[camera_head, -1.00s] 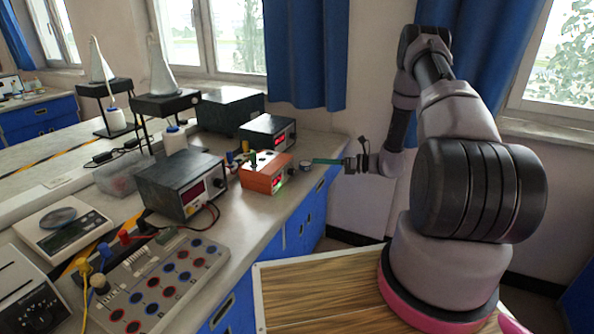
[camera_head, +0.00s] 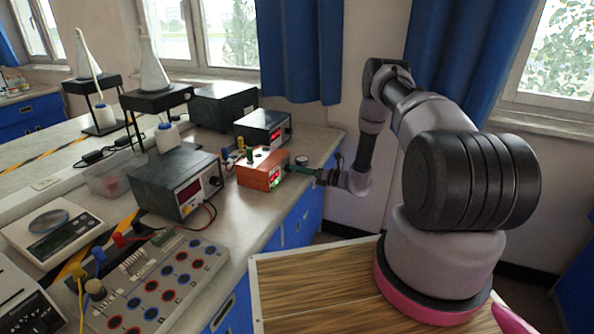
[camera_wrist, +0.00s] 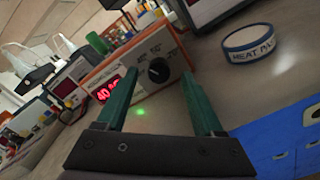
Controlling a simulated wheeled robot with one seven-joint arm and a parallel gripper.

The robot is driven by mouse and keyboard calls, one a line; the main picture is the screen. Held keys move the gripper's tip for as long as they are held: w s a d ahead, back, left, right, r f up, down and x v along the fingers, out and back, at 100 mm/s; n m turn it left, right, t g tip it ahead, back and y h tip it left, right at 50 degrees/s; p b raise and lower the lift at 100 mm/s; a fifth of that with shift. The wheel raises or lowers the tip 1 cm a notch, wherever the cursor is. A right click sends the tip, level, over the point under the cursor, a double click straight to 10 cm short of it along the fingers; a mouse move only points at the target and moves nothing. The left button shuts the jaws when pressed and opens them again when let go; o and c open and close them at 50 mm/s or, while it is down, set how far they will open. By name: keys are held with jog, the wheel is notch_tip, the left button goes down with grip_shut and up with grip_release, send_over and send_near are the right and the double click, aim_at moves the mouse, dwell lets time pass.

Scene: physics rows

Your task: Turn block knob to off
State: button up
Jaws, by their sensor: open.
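The orange block heater (camera_head: 263,174) stands on the bench, with a green-topped tube in its top and a lit red display. In the wrist view its front panel (camera_wrist: 125,74) carries a round black knob (camera_wrist: 158,70) with printed marks around it; the knob's exact setting is too small to read. My gripper (camera_wrist: 160,78) is open, its two green fingers pointing at the panel, one on each side of the knob in that view. I cannot tell whether they touch it. In the head view my gripper (camera_head: 292,169) is at the box's right side, which hides the knob.
A round "HEAT PAD" item (camera_wrist: 248,46) lies right of the box. A black power supply (camera_head: 263,127) stands behind it and another supply (camera_head: 178,184) to its left, with cables. A socket panel (camera_head: 165,285) lies nearer. The bench's front edge is close by.

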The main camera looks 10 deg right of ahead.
jog(key=shift+w+a, duration=0.35)
jog(key=shift+a, duration=0.15)
grip_shut()
jog(key=shift+n, duration=0.3)
jog(key=n, duration=0.4)
jog(key=shift+n, duration=0.3)
jog(key=n, duration=0.4)
jog(key=shift+s+n, duration=0.15)
jog(key=shift+n, duration=0.15)
